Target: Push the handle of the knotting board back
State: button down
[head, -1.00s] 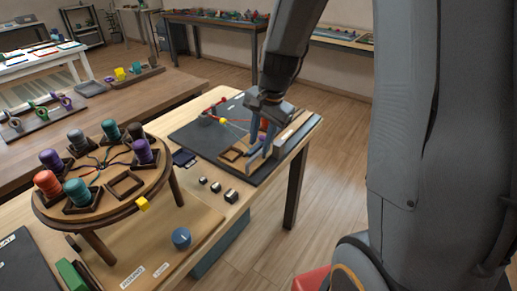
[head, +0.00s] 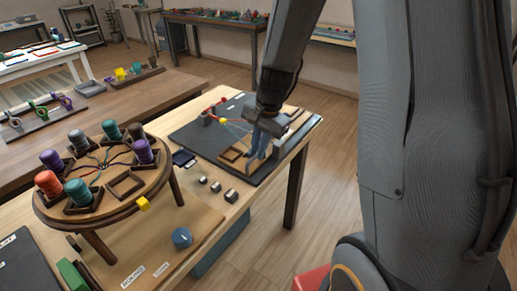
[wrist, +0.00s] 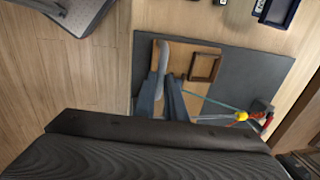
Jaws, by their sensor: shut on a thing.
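The knotting board is a dark grey slab (head: 190,139) at the far end of the wooden bench. It also fills the middle of the wrist view (wrist: 235,67). My gripper (head: 256,150) is low over its right part, fingers pointing down. In the wrist view my blue fingers (wrist: 163,96) are close together, with a pale slim bar (wrist: 161,57) at their tips. I cannot tell clearly whether this bar is the handle. A yellow bead (wrist: 241,116) and a red part (wrist: 267,122) sit on the board. A teal cord (wrist: 208,103) runs from the bead towards my fingers.
A square wooden frame (wrist: 205,67) lies on the board near my fingers. A round stand (head: 100,205) with several coloured spools stands on the near bench. Small metal blocks (head: 231,195) lie between.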

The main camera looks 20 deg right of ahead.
jog(key=shift+w+a+r+p, duration=0.1)
jog(key=shift+w+a+p, duration=0.1)
jog(key=shift+w+a, duration=0.35)
jog(key=shift+w+a+f+p, duration=0.15)
jog(key=shift+w+a, duration=0.25)
jog(key=shift+w, duration=0.4)
jog(key=shift+w+a+r+p, duration=0.15)
jog(key=shift+w+a+p, duration=0.1)
jog(key=shift+w+a, duration=0.3)
jog(key=shift+w+d, duration=0.1)
jog(key=c, duration=1.8)
grip_release()
jog(key=shift+w, duration=0.1)
jog(key=shift+s+d+r+b, duration=0.15)
jog(key=shift+s+r, duration=0.1)
jog(key=shift+r, duration=1)
jog(key=shift+s+d+r+b, duration=0.1)
jog(key=shift+s+r+b, duration=0.1)
jog(key=shift+r, duration=1.1)
jog(key=shift+s+d+r+b, duration=0.15)
jog(key=shift+s+r, duration=0.1)
jog(key=shift+r, duration=1)
